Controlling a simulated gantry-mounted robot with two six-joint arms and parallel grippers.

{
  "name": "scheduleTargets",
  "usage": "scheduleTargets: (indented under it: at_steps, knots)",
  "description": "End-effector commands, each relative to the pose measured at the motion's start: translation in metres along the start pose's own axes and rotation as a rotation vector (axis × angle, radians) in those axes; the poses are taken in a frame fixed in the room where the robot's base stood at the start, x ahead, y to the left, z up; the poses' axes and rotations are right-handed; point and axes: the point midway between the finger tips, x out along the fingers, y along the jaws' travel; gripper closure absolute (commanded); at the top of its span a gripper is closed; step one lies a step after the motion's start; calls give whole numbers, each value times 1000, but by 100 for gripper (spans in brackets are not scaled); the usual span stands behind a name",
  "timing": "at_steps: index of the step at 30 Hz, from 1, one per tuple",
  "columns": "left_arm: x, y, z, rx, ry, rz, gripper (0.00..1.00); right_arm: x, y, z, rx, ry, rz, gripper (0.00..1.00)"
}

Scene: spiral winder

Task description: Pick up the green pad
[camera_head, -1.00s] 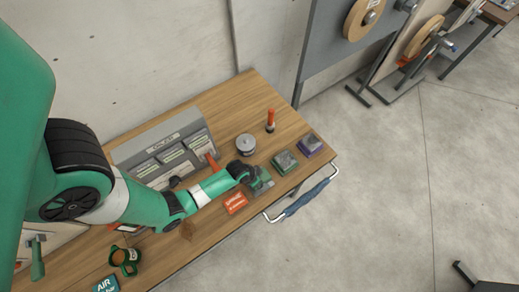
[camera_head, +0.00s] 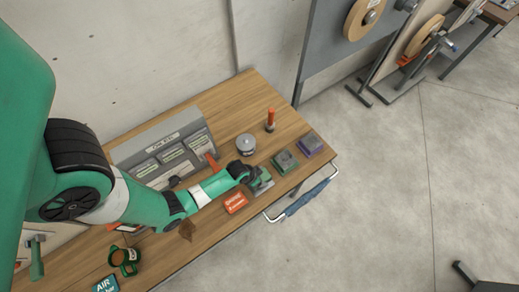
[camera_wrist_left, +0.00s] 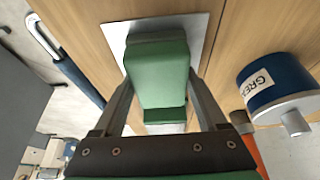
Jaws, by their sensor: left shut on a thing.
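My left gripper (camera_head: 262,183) is low over the right part of the wooden table, in front of the grey can. In the left wrist view, its two dark fingers (camera_wrist_left: 160,100) are shut on the green pad (camera_wrist_left: 160,78), one on each side. A flat grey metal plate (camera_wrist_left: 118,38) lies under the pad. I cannot tell whether the pad touches it. In the head view, the wrist and fingers partly hide the held pad. Another green-edged pad with a grey top (camera_head: 285,161) lies to the right of the gripper. My right gripper is not in view.
The grease can (camera_head: 246,145) stands close by; it also shows in the left wrist view (camera_wrist_left: 275,85). An orange-topped stick (camera_head: 270,119), a purple pad (camera_head: 310,145) and a red box (camera_head: 235,203) are near. A blue-grey rail (camera_head: 305,198) runs along the table's edge.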

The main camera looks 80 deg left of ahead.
Motion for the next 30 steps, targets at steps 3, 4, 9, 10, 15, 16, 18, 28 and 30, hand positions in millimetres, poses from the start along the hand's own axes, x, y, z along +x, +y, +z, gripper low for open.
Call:
scheduleTargets:
  at_steps: [3,4,9,10,15,16,18,28,30]
  knots:
    - [0,0,0,0,0,0,90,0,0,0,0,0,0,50]
    - [0,0,0,0,0,0,90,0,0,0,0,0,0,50]
    - [-2,0,-1,0,0,0,90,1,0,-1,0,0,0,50]
    - [-4,0,-2,0,0,0,90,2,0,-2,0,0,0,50]
    - [-24,0,-10,0,0,0,90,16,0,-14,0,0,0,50]
    - [-30,0,-13,0,1,0,90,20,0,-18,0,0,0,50]
    - [-47,0,-18,0,0,0,90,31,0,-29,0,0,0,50]
    - [-138,15,37,3,-4,1,90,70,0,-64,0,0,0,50]
    - [-151,18,50,3,-3,1,90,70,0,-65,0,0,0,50]
